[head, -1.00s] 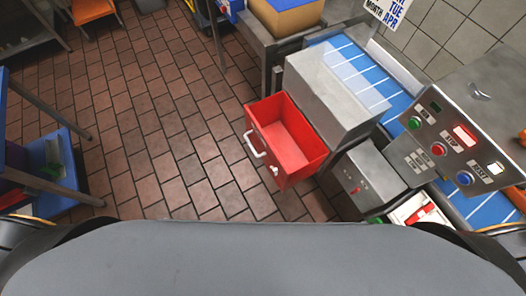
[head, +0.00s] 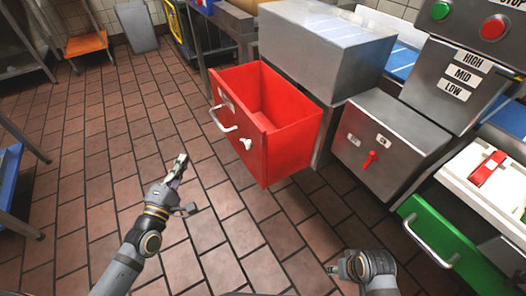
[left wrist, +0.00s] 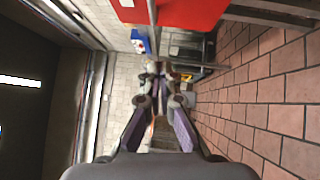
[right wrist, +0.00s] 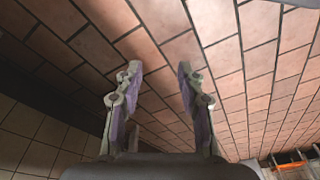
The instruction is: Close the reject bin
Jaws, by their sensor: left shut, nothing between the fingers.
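The red reject bin (head: 262,115) is a drawer pulled out from under a steel housing in the head view. It is open and looks empty, with a white handle and a white knob on its front. Part of it shows at the top of the left wrist view (left wrist: 185,12). My left gripper (head: 181,160) is shut and empty, to the left of the bin's front and apart from it. My right gripper (right wrist: 155,72) is open and empty in the right wrist view, over the floor. In the head view its fingers are mostly hidden, low and right of the bin.
A steel box with a red switch (head: 370,160) stands right of the bin. A green drawer (head: 450,245) sticks out at lower right. A control panel (head: 470,50) is at upper right. Blue shelving (head: 10,175) is at far left. The brick floor left of the bin is clear.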

